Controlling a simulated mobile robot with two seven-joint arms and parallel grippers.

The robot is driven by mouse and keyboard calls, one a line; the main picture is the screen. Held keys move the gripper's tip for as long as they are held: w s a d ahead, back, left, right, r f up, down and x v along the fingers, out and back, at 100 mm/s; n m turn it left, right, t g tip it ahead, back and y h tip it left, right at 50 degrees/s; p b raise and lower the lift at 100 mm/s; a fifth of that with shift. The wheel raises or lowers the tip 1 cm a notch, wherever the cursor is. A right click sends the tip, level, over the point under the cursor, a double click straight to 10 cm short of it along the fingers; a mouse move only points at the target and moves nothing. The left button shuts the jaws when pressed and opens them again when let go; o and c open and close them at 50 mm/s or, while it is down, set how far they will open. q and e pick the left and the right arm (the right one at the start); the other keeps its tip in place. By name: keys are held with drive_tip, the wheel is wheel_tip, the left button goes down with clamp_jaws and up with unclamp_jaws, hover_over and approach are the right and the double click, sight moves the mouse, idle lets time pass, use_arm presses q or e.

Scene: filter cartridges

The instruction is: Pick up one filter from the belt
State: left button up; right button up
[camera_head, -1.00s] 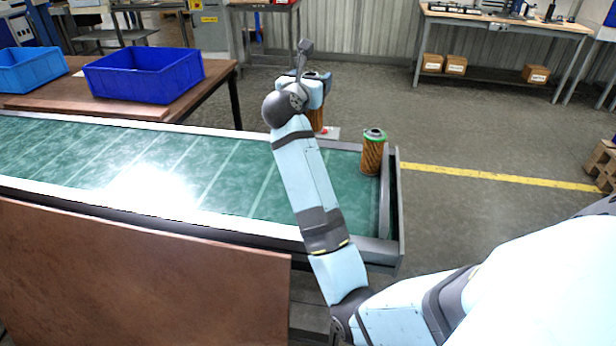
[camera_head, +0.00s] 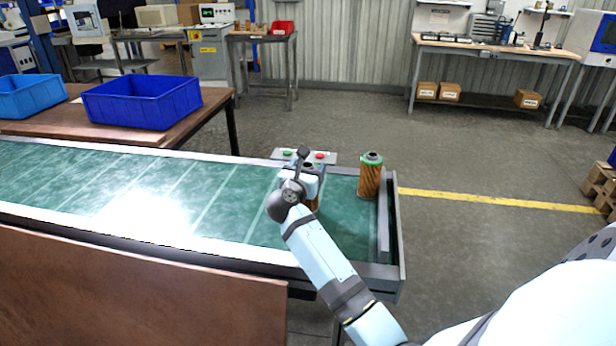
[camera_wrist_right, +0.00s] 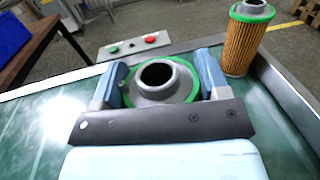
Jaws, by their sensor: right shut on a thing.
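One filter with a green rim and grey top (camera_wrist_right: 156,76) sits between the two fingers of my right gripper (camera_wrist_right: 160,84), which is shut on it. In the head view its orange-brown side (camera_head: 313,202) shows only partly behind my right gripper (camera_head: 308,180), over the green belt (camera_head: 225,185). I cannot tell whether its bottom touches the belt. A second filter, orange-brown and pleated with a green rim (camera_head: 369,178), stands upright at the belt's right end. It also shows at the upper right in the wrist view (camera_wrist_right: 243,42). My left gripper is not in view.
A control panel with a green and a red button (camera_head: 303,156) sits on the belt's far edge. A dark blue bin (camera_head: 142,103) and a lighter blue bin (camera_head: 24,97) stand on the brown table (camera_head: 205,112) at the back left. A metal rail (camera_head: 384,215) borders the belt's right end.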

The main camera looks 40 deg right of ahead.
drive_tip(key=shift+f, duration=0.9)
drive_tip(key=shift+f, duration=0.2)
drive_tip(key=o, duration=1.2)
